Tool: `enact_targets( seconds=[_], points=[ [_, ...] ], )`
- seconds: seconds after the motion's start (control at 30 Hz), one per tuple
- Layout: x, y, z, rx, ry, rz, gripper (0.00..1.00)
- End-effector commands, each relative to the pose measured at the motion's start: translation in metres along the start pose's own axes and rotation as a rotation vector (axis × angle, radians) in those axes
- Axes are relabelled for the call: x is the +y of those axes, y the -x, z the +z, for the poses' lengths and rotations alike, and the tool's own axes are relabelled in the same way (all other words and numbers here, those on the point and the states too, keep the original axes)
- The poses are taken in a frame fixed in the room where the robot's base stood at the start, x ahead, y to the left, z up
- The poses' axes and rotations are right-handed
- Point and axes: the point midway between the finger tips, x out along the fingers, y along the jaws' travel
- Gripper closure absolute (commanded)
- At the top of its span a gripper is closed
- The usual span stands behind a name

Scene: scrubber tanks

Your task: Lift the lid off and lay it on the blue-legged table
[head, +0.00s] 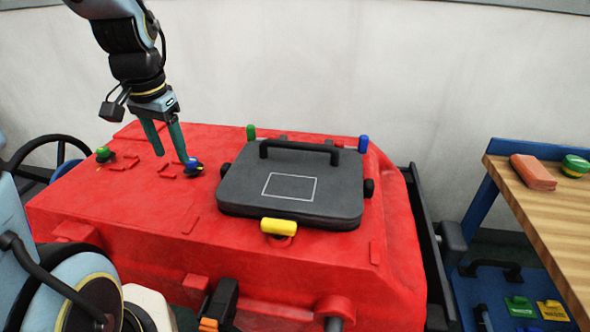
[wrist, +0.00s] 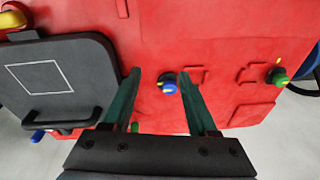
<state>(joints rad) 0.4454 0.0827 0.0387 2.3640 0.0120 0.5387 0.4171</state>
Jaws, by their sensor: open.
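The dark grey lid (head: 243,192) lies flat on the red machine body (head: 120,215), with a black bar handle (head: 300,149) along its far edge. The lid also shows at left in the wrist view (wrist: 85,70). A yellow latch (head: 279,227) sits at its near edge; a green one (head: 251,132) and a blue one (head: 363,143) stand upright at its far edge. My gripper (head: 172,157) is open and empty, left of the lid, pointing down at a blue-topped knob (wrist: 169,83) that appears between its fingers. Contact cannot be told. The blue-legged table (head: 560,225) is at right.
A red block (head: 533,172) and a green round item (head: 575,166) lie on the wooden tabletop; its nearer part is clear. A green knob (head: 103,153) is on the machine's far left. A blue shelf (head: 487,291) with coloured tags sits below the table.

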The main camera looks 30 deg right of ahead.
Motion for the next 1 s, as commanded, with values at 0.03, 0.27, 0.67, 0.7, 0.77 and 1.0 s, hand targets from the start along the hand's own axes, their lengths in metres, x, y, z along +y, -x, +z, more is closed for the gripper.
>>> enact_targets(
  seconds=[0.03,0.27,0.67,0.7,0.77,1.0],
  points=[
    [0.019,0.007,-0.024,0.009,-0.154,0.005,0.41],
    [0.11,0.037,-0.105,0.043,-0.823,0.011,0.41],
    [0.214,0.068,-0.149,0.078,-1.426,-0.001,0.41],
    [0.216,0.064,-0.149,0.077,-1.434,-0.001,0.41],
    [0.216,0.056,-0.149,0.075,-1.437,0.001,0.41],
    [0.217,0.022,-0.151,0.076,-1.433,-0.001,0.41]
  ],
)
